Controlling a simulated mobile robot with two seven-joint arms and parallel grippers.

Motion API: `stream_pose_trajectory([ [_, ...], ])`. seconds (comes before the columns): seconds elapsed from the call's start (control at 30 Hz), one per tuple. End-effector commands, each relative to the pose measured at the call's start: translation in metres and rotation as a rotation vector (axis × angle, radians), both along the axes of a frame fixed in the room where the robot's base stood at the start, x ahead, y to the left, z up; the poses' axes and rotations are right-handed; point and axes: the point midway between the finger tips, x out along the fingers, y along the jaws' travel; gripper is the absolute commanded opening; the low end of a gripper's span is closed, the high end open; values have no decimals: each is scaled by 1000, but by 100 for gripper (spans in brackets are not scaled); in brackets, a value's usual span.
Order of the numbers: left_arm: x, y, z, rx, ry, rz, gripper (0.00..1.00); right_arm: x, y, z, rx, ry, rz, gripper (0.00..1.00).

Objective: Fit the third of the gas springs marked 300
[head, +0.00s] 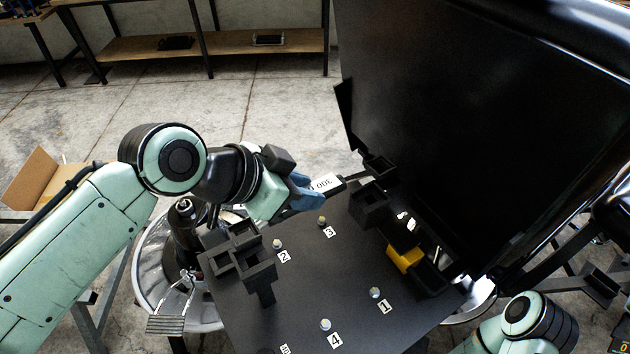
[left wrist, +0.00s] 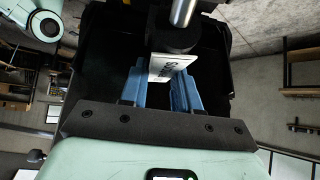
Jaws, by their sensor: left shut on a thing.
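My left gripper (head: 314,190) has blue fingers and is shut on a gas spring (head: 325,183) with a white label reading 300. The spring is held above the dark plate (head: 340,285), and its thin grey rod points right toward the black brackets by the big panel. In the left wrist view the fingers (left wrist: 162,82) close on the spring's labelled body, with the black collar and shiny rod (left wrist: 183,12) beyond. I cannot tell whether the rod end touches a bracket. Studs labelled 1, 2, 3 and 4 stand on the plate. My right gripper is out of view.
A large black panel (head: 480,130) rises at the right. Black open brackets (head: 368,207) stand along its base, with a yellow block (head: 404,259) among them. A black holder (head: 243,254) stands at the plate's left. A cardboard box (head: 45,178) is at far left.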

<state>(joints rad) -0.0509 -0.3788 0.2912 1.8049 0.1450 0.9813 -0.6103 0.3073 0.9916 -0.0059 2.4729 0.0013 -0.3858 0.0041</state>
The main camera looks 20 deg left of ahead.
Motion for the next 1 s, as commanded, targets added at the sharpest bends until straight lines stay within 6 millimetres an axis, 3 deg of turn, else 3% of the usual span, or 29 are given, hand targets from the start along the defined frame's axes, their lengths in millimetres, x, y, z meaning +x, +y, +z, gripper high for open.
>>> stream_pose_trajectory([
  [0.63,-4,-1,2,65,-73,-2,0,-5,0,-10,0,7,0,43],
  [1.0,-3,-1,-31,64,-72,-2,0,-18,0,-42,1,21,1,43],
])
